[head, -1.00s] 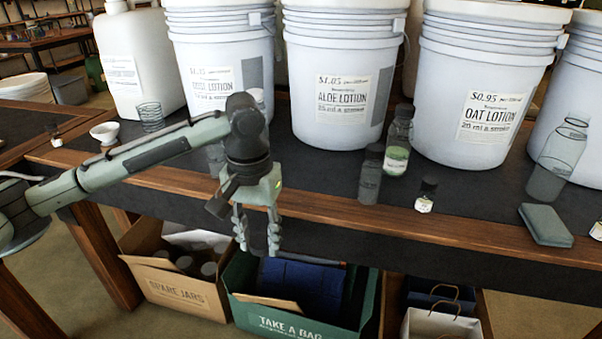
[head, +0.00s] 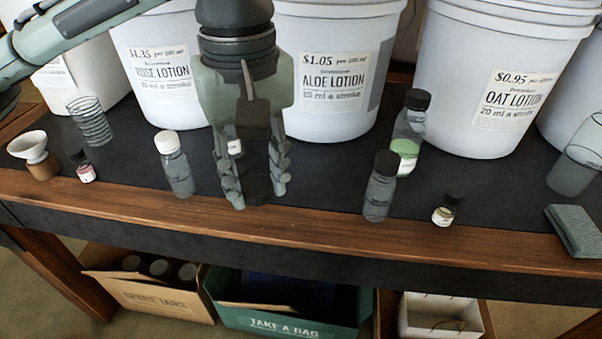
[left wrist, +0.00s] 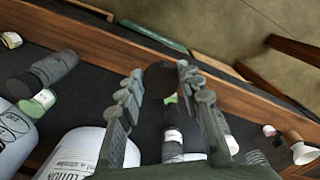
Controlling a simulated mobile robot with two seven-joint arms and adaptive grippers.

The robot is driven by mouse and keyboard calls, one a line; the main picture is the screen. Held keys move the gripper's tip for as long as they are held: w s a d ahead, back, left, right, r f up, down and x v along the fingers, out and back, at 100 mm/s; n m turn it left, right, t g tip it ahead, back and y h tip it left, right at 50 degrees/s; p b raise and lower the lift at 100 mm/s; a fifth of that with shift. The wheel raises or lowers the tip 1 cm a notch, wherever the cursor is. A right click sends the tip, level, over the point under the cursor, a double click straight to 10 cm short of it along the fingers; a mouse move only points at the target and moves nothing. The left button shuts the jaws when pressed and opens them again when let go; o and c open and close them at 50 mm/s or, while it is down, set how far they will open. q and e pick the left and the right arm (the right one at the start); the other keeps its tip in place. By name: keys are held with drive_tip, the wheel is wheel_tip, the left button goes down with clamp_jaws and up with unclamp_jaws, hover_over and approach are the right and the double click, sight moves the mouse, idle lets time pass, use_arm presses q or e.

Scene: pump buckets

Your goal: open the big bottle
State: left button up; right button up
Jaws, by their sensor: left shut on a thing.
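My left gripper (head: 254,190) points down over the front of the table, its fingers closed around a round black cap (head: 257,187). The cap also shows between the fingertips in the left wrist view (left wrist: 160,80). A dark bottle body with a white label (left wrist: 172,137) shows behind it there; I cannot tell whether the cap sits on it. To the right stand a tall black-capped bottle with a green band (head: 406,147) and a shorter grey bottle with a dark cap (head: 379,193). A clear bottle with a white cap (head: 174,165) stands left of the gripper.
Large white lotion buckets (head: 333,75) line the back. A glass jar (head: 90,122), a funnel (head: 30,147) and a small bottle (head: 83,167) stand left. A small vial (head: 446,210) and a grey-green block (head: 575,231) lie right. Boxes are below the front edge.

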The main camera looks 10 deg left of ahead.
use_arm(q)
hover_over(290, 200)
wheel_tip(290, 200, down, 6)
drive_tip(key=shift+f, duration=0.1)
wheel_tip(290, 200, down, 3)
drive_tip(key=shift+f+b, duration=0.1)
drive_tip(key=shift+b, duration=0.35)
drive_tip(key=shift+f, duration=0.35)
use_arm(e)
drive_tip(key=v, duration=0.2)
drive_tip(key=shift+d+r, duration=0.25)
drive_tip(key=shift+r, duration=0.2)
